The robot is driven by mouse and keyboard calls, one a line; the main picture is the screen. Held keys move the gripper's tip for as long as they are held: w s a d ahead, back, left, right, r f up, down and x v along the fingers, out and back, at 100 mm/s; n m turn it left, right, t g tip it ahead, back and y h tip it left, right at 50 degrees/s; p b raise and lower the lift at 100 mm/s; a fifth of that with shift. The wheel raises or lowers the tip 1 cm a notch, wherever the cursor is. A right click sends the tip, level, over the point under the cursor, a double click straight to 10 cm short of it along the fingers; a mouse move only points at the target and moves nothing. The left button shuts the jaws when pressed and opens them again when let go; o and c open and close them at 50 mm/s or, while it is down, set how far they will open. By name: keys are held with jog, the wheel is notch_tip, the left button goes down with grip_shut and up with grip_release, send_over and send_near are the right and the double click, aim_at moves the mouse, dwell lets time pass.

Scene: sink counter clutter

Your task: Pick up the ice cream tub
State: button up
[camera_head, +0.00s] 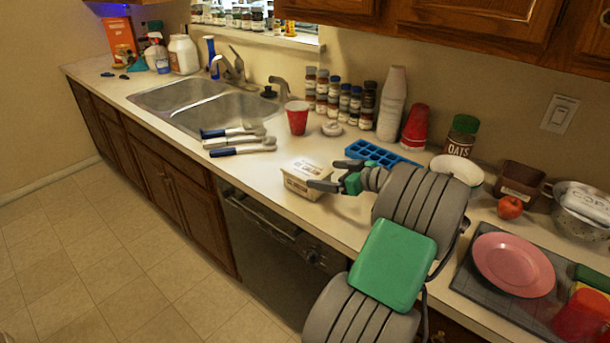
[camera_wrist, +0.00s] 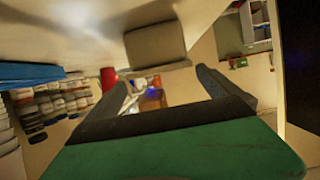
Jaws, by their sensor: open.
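The ice cream tub (camera_head: 296,186) is a small white box with a printed lid. It sits on the counter near the front edge, below the red cup. My gripper (camera_head: 326,174) is open at the tub's right end, with fingers spread. The lower finger overlaps the tub's right side in the head view; I cannot tell whether it touches. In the wrist view a pale, blurred block, apparently the tub (camera_wrist: 157,47), shows beyond the open fingers (camera_wrist: 161,79), near the top of the picture. Nothing is held.
A blue ice tray (camera_head: 382,154) lies just behind my gripper. A red cup (camera_head: 297,117) and several spice jars (camera_head: 333,95) stand behind the tub. Blue-handled utensils (camera_head: 240,150) lie to the left, by the sink (camera_head: 205,105). A pink plate (camera_head: 513,264) is at the right.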

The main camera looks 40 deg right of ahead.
aim_at(310, 170)
jog(key=p+x, duration=0.2)
jog(key=x, duration=0.6)
jog(key=shift+w+a+r, duration=0.1)
jog(key=shift+w+a, duration=0.15)
jog(key=shift+s, duration=0.1)
jog(key=shift+c, duration=0.2)
jog(key=c, duration=1.7)
jog(key=shift+d+r, duration=0.1)
jog(key=shift+c, duration=0.2)
jog(key=shift+r, duration=0.1)
